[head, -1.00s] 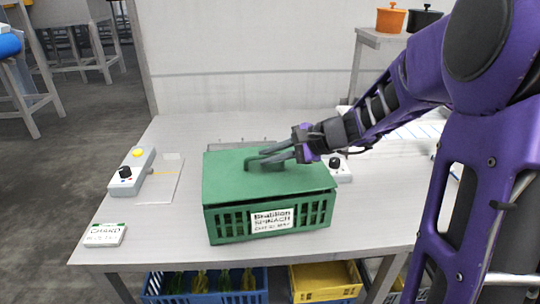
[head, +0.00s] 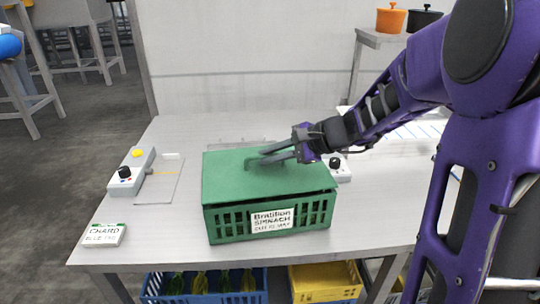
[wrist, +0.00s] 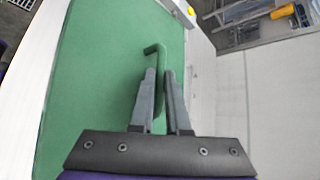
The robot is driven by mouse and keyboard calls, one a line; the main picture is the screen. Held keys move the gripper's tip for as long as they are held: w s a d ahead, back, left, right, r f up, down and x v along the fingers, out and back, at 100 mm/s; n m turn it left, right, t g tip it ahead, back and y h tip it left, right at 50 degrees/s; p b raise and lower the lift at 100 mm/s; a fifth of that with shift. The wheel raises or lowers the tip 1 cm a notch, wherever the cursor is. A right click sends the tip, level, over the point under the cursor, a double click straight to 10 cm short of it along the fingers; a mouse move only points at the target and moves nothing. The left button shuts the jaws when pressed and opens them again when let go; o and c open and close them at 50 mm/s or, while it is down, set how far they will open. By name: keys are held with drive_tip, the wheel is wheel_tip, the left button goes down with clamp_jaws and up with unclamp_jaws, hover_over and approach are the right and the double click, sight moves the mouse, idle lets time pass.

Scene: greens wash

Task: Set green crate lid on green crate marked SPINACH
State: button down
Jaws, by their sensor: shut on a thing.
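The green crate (head: 223,221) stands on the table with a white label reading SPINACH on its front. The green crate lid (head: 226,178) lies over the crate's top and covers its opening; it looks about level. The lid also fills the left of the wrist view (wrist: 95,80). My gripper (head: 262,160) is above the lid, shut on the lid's green handle (wrist: 155,52), which shows between the two fingers in the wrist view (wrist: 160,85). I cannot tell whether the lid touches the rim all round.
A grey box with a yellow button and black knob (head: 130,174) and a clear plate (head: 163,183) are left of the crate. Another knobbed box (head: 340,170) is behind right. Blue (head: 205,295) and yellow (head: 325,282) crates are below.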

drive_tip(key=shift+f+b, duration=0.65)
idle(0.6)
drive_tip(key=c, duration=0.8)
unclamp_jaws()
drive_tip(key=shift+d, duration=0.1)
